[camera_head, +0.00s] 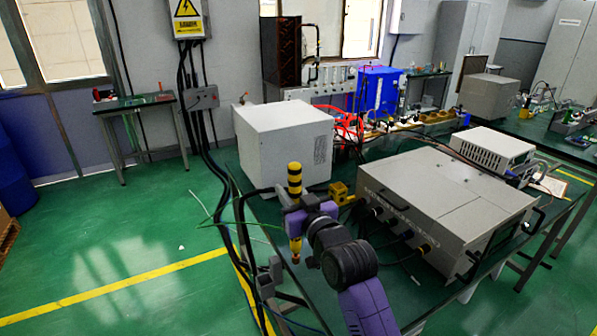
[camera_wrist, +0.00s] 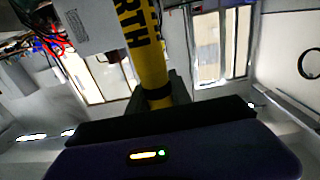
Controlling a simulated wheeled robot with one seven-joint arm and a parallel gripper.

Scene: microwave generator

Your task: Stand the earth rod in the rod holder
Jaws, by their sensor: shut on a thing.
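The earth rod (camera_head: 294,180) has yellow and black bands and a copper-coloured lower tip. It stands nearly upright in my gripper (camera_head: 297,208), which is shut around its middle, with the tip pointing down by the near left part of the table. In the wrist view the yellow rod (camera_wrist: 146,50) with black lettering rises from between my fingers (camera_wrist: 160,92). A grey bracket-like fixture (camera_head: 270,275) is at the table's left edge, below and left of the rod tip. I cannot tell whether it is the rod holder.
A large grey cabinet (camera_head: 285,143) stands behind the rod. A small yellow block (camera_head: 340,192) is just right of it. A wide grey instrument (camera_head: 450,205) with front cables fills the table's right side. Black cables (camera_head: 225,185) and thin green wires run left of my gripper. Floor at left is clear.

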